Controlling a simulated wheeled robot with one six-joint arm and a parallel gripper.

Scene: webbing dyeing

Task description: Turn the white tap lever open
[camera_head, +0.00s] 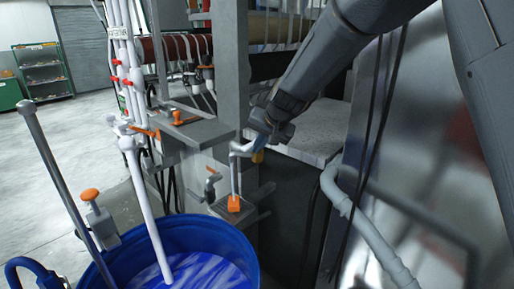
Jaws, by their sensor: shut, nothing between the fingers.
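A white tap (123,128) sits on the upright white pipe at left, above the blue barrel. An orange lever (146,132) sticks out from its right side, roughly level. I see no clearly white lever, and at this size I cannot tell the tap's exact setting. My gripper (260,141) comes in from the upper right and is shut and empty. It is well to the right of the white tap, apart from it, close to a bent grey pipe (240,150). I cannot tell whether it touches that pipe. A small orange-yellow part (257,156) shows just below the fingers.
The blue barrel (205,226) holds blue-white liquid, with the white pipe (153,225) reaching into it. An orange-handled valve (233,204) is below.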

